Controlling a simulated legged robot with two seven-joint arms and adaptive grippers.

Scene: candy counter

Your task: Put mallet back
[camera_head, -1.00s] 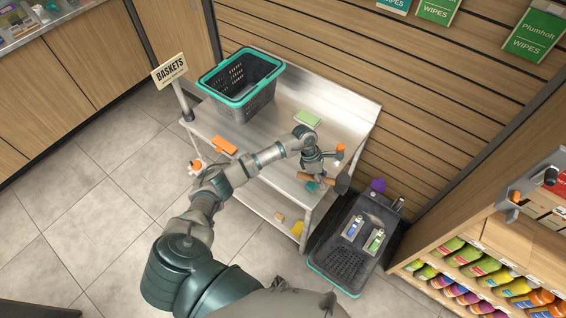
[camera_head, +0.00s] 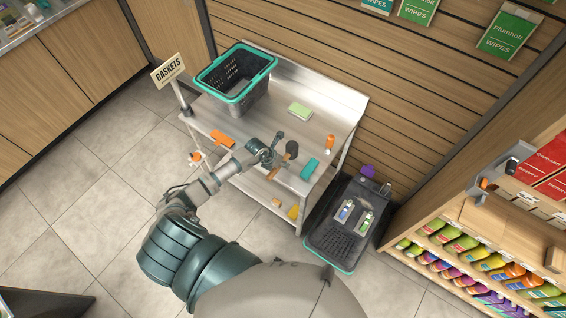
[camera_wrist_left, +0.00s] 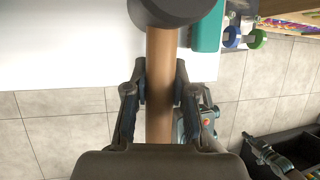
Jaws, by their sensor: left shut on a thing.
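The mallet has a brown wooden handle and a dark head (camera_head: 291,148). My left gripper (camera_head: 268,152) is shut on its handle, above the front part of the metal table (camera_head: 333,97). In the left wrist view the handle (camera_wrist_left: 160,75) runs between the two fingers (camera_wrist_left: 159,88), with the dark head (camera_wrist_left: 172,10) at the top edge. A teal block (camera_head: 309,169) lies on the table to the right of the mallet; it also shows beside the head in the wrist view (camera_wrist_left: 206,28).
A dark basket with a teal rim (camera_head: 236,98) stands at the table's back left. A green pad (camera_head: 300,110), an orange block (camera_head: 222,138) and an orange bottle (camera_head: 330,143) are on the table. A black basket (camera_head: 335,240) sits on the floor at right. Shelves stand far right.

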